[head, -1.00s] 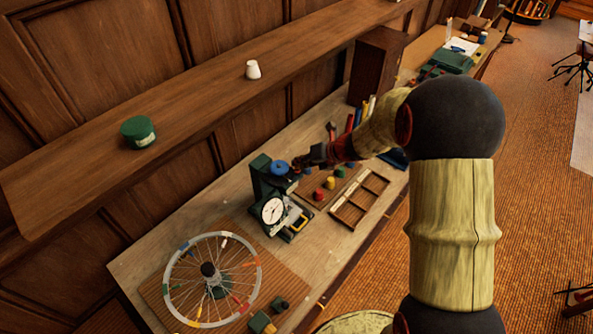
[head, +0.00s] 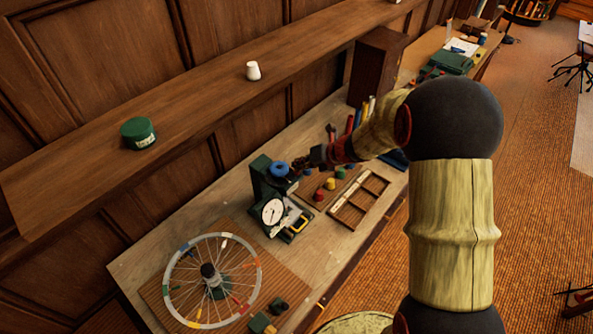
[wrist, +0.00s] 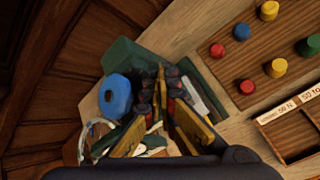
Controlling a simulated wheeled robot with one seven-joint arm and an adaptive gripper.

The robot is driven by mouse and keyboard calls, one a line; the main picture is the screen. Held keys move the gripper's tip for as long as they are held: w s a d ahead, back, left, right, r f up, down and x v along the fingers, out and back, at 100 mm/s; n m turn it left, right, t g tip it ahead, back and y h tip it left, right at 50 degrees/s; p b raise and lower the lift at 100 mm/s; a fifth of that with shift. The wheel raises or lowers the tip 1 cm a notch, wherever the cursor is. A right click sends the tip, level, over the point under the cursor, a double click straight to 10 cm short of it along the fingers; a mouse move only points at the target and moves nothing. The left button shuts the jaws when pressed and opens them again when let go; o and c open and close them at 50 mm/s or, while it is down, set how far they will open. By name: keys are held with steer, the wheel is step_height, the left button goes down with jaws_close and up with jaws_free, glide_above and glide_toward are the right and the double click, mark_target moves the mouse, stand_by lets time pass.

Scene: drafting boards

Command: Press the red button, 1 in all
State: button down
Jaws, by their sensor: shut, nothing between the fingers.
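A smaller red piece (wrist: 217,50) is in the row with a blue one. I cannot tell which one is the red button. My gripper (wrist: 160,85) is shut and empty. In the head view my gripper (head: 300,163) is above the bench, close to the green device with the blue knob and left of the mat. It touches neither red piece.
The green dial device (head: 262,190) with its blue knob (wrist: 115,96) stands beside my gripper. A wooden compartment tray (head: 345,215) lies right of the mat. A spoked wheel (head: 212,280) is at the front left. A shelf (head: 200,107) runs along the wall.

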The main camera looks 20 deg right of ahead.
steer(key=shift+r+p, duration=0.55)
steer(key=shift+r, duration=0.15)
step_height(320, 180, up, 5)
steer(key=p, duration=0.4)
steer(key=shift+p, duration=0.4)
stand_by(0.4)
